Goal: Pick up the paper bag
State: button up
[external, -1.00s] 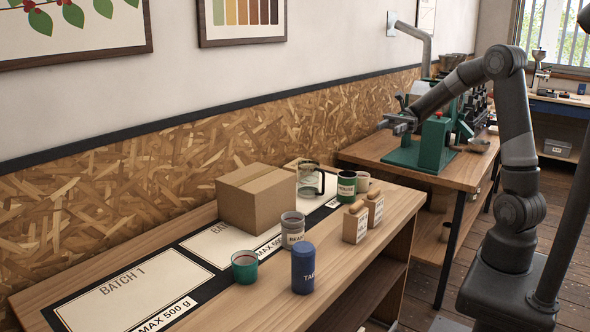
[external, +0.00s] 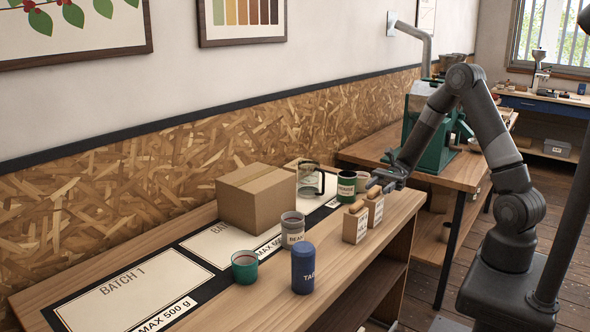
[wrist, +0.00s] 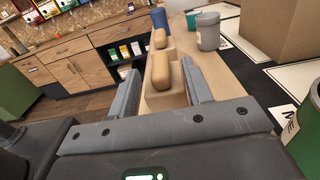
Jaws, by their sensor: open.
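Two small tan paper bags with rounded, rolled-looking tops and white labels stand upright near the bench's right edge. The right one (external: 376,212) is closer to my gripper (external: 383,181); the left one (external: 355,226) stands beside it. My gripper is open and empty, just above and slightly behind the right bag. In the wrist view, the nearer bag (wrist: 164,100) shows between the two open fingers (wrist: 167,84), partly hidden by the gripper body. The farther bag (wrist: 160,45) is in line beyond it. I cannot tell whether the fingers touch the bag.
A glass jug (external: 310,178), cardboard box (external: 257,199), grey cup (external: 292,228), blue canister (external: 303,268) and green cup (external: 244,266) are also on the bench (external: 400,208).

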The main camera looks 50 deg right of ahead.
aim_at(369, 194)
jog(key=a, duration=0.5)
jog(key=shift+a, duration=0.4)
jog(key=shift+c, duration=0.5)
grip_shut()
